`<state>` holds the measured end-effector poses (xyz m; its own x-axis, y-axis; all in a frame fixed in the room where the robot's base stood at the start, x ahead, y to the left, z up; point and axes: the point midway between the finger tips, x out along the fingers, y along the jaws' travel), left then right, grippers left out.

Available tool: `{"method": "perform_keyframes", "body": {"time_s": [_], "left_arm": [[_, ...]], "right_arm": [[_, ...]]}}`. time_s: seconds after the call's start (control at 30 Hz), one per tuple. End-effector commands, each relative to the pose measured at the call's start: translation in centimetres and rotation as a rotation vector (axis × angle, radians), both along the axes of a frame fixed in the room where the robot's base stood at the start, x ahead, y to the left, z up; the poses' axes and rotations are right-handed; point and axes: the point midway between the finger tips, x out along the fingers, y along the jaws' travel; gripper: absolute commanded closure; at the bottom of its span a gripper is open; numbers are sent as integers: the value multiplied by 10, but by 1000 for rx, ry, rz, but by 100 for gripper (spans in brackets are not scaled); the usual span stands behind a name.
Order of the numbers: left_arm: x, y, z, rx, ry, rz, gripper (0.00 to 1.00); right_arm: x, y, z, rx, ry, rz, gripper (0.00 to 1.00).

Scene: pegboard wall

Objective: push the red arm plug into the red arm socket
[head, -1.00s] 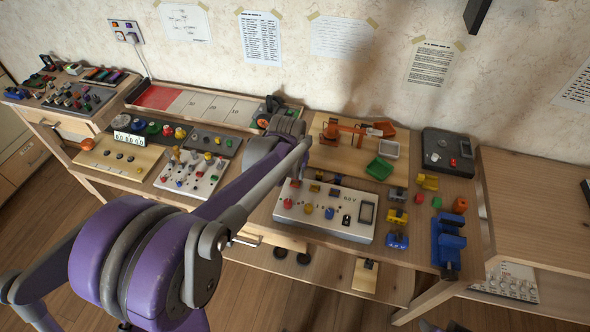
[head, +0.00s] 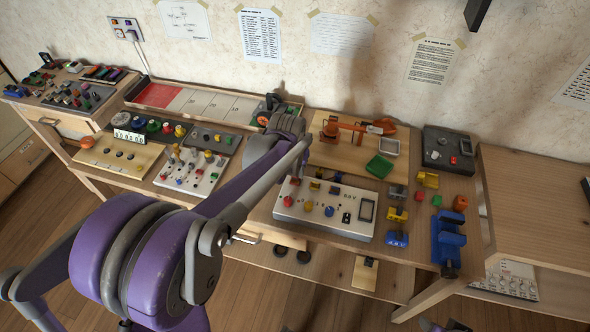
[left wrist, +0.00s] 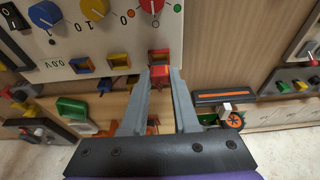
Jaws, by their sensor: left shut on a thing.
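In the left wrist view my left gripper (left wrist: 160,77) is shut on the red arm plug (left wrist: 161,72), a small red block between the fingertips. The plug is right at the red arm socket (left wrist: 158,55), on the edge of the white panel (left wrist: 105,35). They look in line and very close or touching; I cannot tell how deep the plug sits. A yellow socket (left wrist: 119,60) and a blue socket (left wrist: 82,65) lie to the left. In the head view my left arm hides the gripper and plug.
The white panel (head: 290,214) in the head view carries several knobs and a small display. A wooden board with an orange arm (head: 347,126) and a green tray (head: 379,166) stands behind it. Yellow and blue blocks and a blue holder (head: 447,240) stand to the right.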

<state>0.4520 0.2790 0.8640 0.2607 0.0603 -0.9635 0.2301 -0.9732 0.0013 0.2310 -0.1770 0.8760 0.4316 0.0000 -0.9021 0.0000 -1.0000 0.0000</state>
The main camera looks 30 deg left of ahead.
Motion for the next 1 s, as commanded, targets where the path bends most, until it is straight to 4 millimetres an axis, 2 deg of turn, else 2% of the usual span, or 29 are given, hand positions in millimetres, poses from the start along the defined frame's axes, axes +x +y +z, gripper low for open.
{"method": "perform_keyframes", "body": {"time_s": [0.33,1.0], "left_arm": [[0,0,-2,0,0,0,100],[0,0,-19,0,0,0,100]], "right_arm": [[0,0,-1,0,1,0,50],[-2,0,-14,0,5,0,50]]}}
